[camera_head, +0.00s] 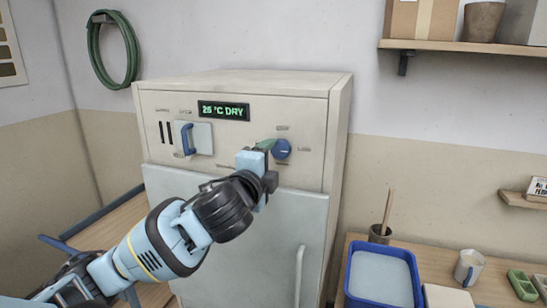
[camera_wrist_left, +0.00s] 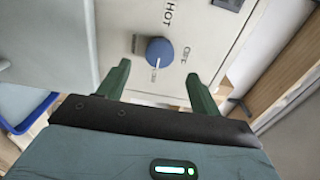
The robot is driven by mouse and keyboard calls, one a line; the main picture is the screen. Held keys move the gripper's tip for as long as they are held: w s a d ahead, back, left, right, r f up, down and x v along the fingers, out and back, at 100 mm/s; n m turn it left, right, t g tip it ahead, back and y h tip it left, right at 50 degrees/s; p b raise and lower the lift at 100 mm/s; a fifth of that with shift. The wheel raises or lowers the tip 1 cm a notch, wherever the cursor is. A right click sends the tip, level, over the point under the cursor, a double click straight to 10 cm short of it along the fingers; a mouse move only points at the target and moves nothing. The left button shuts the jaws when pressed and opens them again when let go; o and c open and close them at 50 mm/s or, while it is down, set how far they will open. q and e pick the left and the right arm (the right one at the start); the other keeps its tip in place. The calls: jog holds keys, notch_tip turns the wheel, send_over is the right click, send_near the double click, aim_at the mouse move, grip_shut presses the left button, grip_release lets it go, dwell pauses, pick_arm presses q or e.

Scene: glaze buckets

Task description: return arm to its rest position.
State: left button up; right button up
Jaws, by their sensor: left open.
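My left arm comes in from the lower left in the head view, and its gripper (camera_head: 266,147) is in front of the upper panel of a beige cabinet (camera_head: 240,100). The gripper is beside a round blue knob (camera_head: 281,149). In the left wrist view the gripper (camera_wrist_left: 158,82) has its two green fingers spread apart. The blue knob (camera_wrist_left: 159,52) shows between and beyond the fingertips, with nothing held. The knob's white mark points toward the gripper in the wrist view. My right gripper is not in view.
The cabinet's display (camera_head: 223,110) reads "25 °C DRY". A blue-handled switch (camera_head: 187,138) is left of it. A table at right holds a blue tray (camera_head: 350,288), a mug (camera_head: 468,267) and a green palette (camera_head: 522,285). A shelf (camera_head: 450,47) is above.

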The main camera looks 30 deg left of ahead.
pick_arm(q)
jog(key=shift+v, duration=0.8)
jog(key=s+d+f+n+g+h, duration=0.1)
jog(key=d+f+h, duration=0.15)
jog(key=f, duration=0.75)
jog(key=s+d+f+n+g+h, duration=0.1)
jog(key=d+f+n+g, duration=0.15)
jog(key=f, duration=0.75)
jog(key=s+d+f+n+g+h, duration=0.1)
jog(key=s+d+f+h, duration=0.15)
jog(key=f, duration=0.75)
jog(key=s+d+f+n+g, duration=0.1)
jog(key=s+f+n, duration=0.3)
jog(key=s+f, duration=0.7)
jog(key=s+d+f+n+g, duration=0.2)
jog(key=s+d+f+n, duration=0.1)
jog(key=s+f, duration=0.8)
jog(key=shift+s+d+f+n, duration=0.2)
jog(key=shift+s+d+n, duration=0.2)
jog(key=shift+s+n, duration=0.35)
jog(key=shift+w+g, duration=0.1)
jog(key=shift+g, duration=0.15)
